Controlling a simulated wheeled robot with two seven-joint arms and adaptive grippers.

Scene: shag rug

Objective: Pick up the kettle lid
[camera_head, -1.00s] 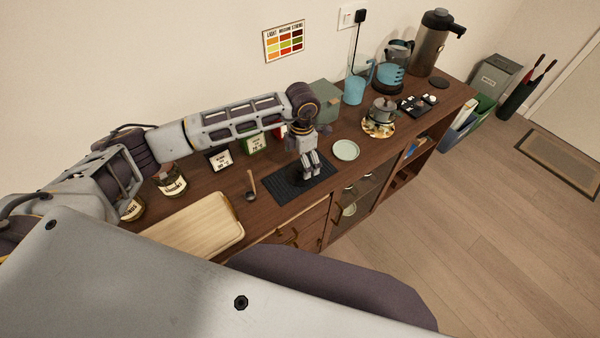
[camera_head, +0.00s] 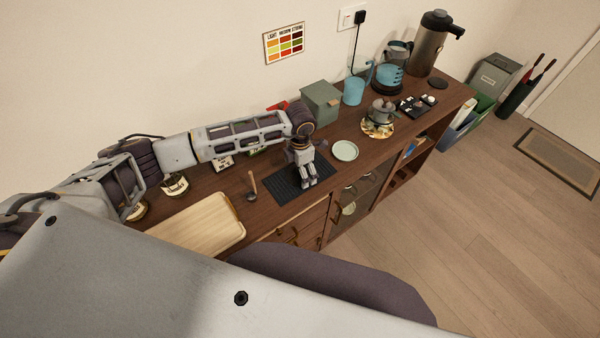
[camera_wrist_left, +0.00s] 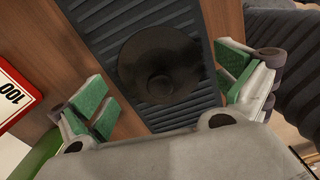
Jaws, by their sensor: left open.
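A dark round lid with a small knob (camera_wrist_left: 160,70) lies on the black ribbed mat (camera_wrist_left: 135,15) in the left wrist view. The mat also shows on the wooden sideboard in the head view (camera_head: 286,191), where my gripper hides the lid. My left gripper (camera_head: 309,184) is over the mat, pointing down. In the left wrist view the green finger pads of my left gripper (camera_wrist_left: 165,88) are spread wide on either side of the lid, with nothing between them held. My right gripper is not in view.
A wooden tray (camera_head: 196,228) and a spoon-like scoop (camera_head: 252,187) are left of the mat. A pale green saucer (camera_head: 345,151) is right of it, and a green box (camera_head: 321,102) stands behind. A small pot (camera_head: 381,110) stands farther right.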

